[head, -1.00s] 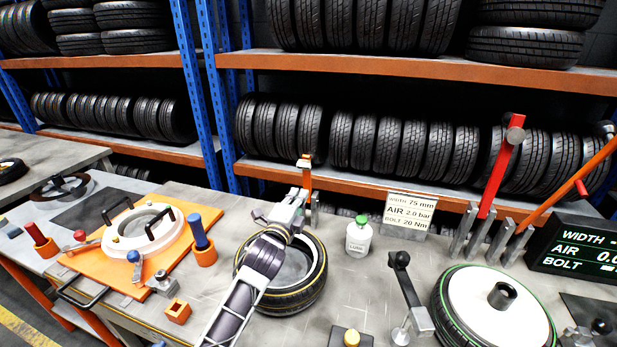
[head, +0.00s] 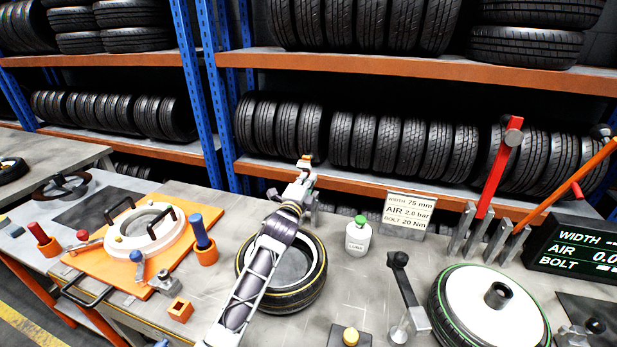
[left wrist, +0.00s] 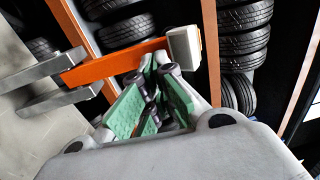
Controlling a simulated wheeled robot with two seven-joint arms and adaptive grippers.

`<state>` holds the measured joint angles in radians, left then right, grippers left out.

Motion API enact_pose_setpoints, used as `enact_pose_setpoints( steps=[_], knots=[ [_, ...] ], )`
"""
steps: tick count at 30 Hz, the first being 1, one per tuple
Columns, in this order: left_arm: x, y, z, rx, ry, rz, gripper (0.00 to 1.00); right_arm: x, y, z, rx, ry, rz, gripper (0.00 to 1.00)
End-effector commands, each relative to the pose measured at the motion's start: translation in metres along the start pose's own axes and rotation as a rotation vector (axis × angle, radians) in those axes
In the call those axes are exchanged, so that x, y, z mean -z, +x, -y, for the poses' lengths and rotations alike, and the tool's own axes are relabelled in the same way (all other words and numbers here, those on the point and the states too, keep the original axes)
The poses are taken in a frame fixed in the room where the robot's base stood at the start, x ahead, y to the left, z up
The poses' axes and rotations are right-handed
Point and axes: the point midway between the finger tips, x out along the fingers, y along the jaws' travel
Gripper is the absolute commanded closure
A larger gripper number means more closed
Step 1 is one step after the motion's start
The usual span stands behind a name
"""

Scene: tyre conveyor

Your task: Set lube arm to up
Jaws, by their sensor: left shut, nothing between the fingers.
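The lube arm appears to be the short orange lever with a pale block on its end (head: 306,160), behind the round tyre in the head view. It looks roughly upright; my gripper hides most of it there. In the left wrist view the orange bar (left wrist: 112,64) runs from two grey bracket plates (left wrist: 52,82) to the pale block. My left gripper (head: 301,183) is shut and empty, right at the lever. Its green-padded fingers (left wrist: 160,78) overlap the bar's edge near the block; I cannot tell whether they touch. My right gripper is not in view.
The tyre (head: 318,272) lies beneath my left forearm. A white lube bottle (head: 358,238) and a sign (head: 409,214) stand to the right. Further right are a red lever (head: 497,170) and a long orange lever (head: 565,193). Tyre shelves stand behind.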

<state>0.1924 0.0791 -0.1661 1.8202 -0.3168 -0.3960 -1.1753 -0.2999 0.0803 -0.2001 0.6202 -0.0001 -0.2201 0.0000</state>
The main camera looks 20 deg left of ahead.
Motion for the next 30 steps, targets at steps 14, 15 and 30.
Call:
enact_pose_setpoints(
  steps=[14, 15, 30],
  knots=[
    [0.0, 0.014, 0.0, 0.0, 0.0, 0.0, 1.0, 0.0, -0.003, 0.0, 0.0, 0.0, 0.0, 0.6],
    [0.0, 0.014, 0.0, 0.0, 0.0, 0.0, 1.0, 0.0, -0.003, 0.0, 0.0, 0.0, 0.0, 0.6],
    [0.0, 0.026, 0.004, 0.001, 0.001, -0.001, 1.0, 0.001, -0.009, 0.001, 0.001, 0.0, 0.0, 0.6]
  ],
)
